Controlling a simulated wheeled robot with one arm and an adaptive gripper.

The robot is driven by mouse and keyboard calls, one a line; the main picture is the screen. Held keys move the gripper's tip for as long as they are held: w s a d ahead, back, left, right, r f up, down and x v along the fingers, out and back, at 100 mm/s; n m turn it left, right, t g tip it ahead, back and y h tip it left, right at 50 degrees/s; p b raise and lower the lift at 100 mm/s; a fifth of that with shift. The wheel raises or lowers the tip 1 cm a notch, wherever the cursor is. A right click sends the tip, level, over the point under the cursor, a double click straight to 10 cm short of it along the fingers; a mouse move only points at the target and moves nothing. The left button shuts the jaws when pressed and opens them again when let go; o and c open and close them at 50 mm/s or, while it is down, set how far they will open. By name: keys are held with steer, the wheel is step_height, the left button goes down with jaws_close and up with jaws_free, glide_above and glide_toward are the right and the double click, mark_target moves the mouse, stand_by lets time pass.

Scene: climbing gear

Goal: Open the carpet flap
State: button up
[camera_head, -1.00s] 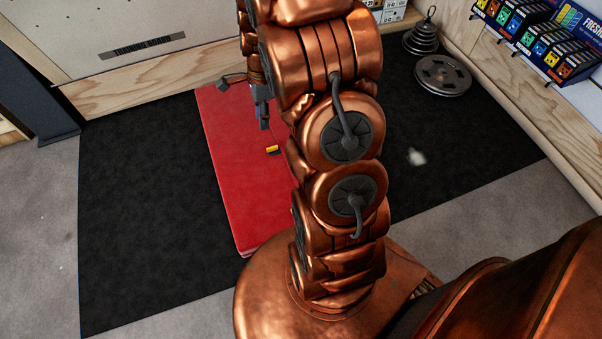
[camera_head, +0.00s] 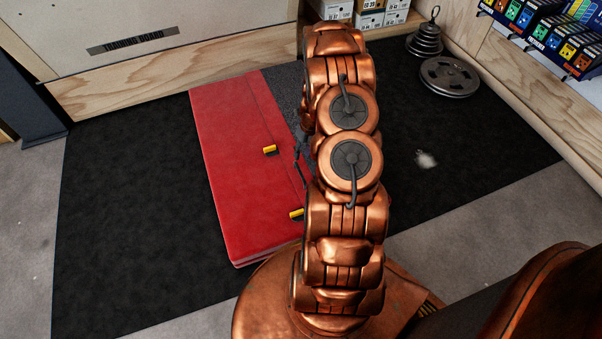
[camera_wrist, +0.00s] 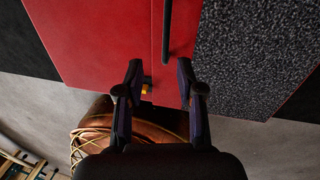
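The red pad (camera_head: 232,170) lies flat on the dark floor mat, with a seam near its right side and yellow-and-black tabs (camera_head: 269,150) on it. A speckled grey carpet piece (camera_head: 287,84), which looks like the flap, lies along the pad's right side; it is large in the wrist view (camera_wrist: 255,55). My arm hides much of it in the head view. My gripper (camera_wrist: 160,72) is open with nothing between its fingers, over the pad's right strip near the carpet edge. A dark strap or bar (camera_wrist: 168,30) lies ahead of the fingertips. In the head view my gripper is mostly hidden.
A wooden-framed wall (camera_head: 170,75) stands behind the pad. Weight plates (camera_head: 449,77) lie at the back right, below a product shelf (camera_head: 545,35). Boxes (camera_head: 375,18) stand at the back. The dark mat (camera_head: 130,190) left of the pad is clear.

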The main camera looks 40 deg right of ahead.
mark_target(300, 171)
steer(key=shift+m, duration=0.4)
steer(key=f, duration=0.3)
steer(key=f+b, duration=0.1)
steer(key=f, duration=0.2)
steer(key=f+b, duration=0.1)
steer(key=f, duration=0.2)
steer(key=shift+w+a+f, duration=0.2)
steer(key=shift+a+f, duration=0.05)
steer(key=shift+a, duration=0.15)
jaws_close()
